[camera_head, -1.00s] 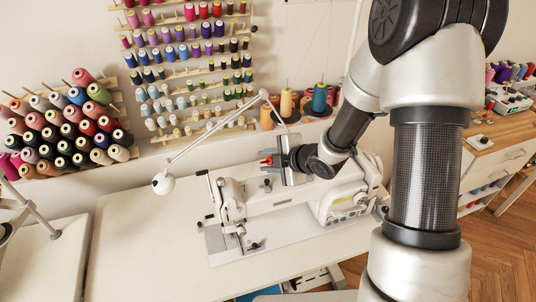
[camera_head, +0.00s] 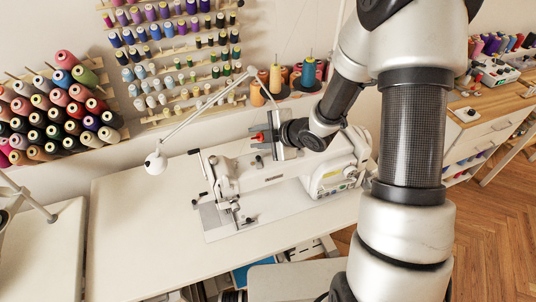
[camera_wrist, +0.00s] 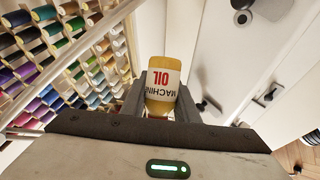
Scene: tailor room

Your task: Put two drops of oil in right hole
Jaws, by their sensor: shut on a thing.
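The white sewing machine (camera_head: 278,172) stands on its table in the head view. My gripper (camera_head: 268,140) is above the back of its arm, shut on the oil bottle. The bottle's red tip (camera_head: 258,137) shows at the gripper's left. In the wrist view the yellow oil bottle (camera_wrist: 162,90), with a white label reading MACHINE OIL upside down, sits between the fingers of my gripper (camera_wrist: 161,108). The machine's white top (camera_wrist: 222,50) is to its right there.
A white lamp (camera_head: 155,163) on a thin arm reaches over the table left of the machine. Thread racks (camera_head: 180,65) and large cones (camera_head: 308,72) stand behind. The white table (camera_head: 140,225) is clear at the left.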

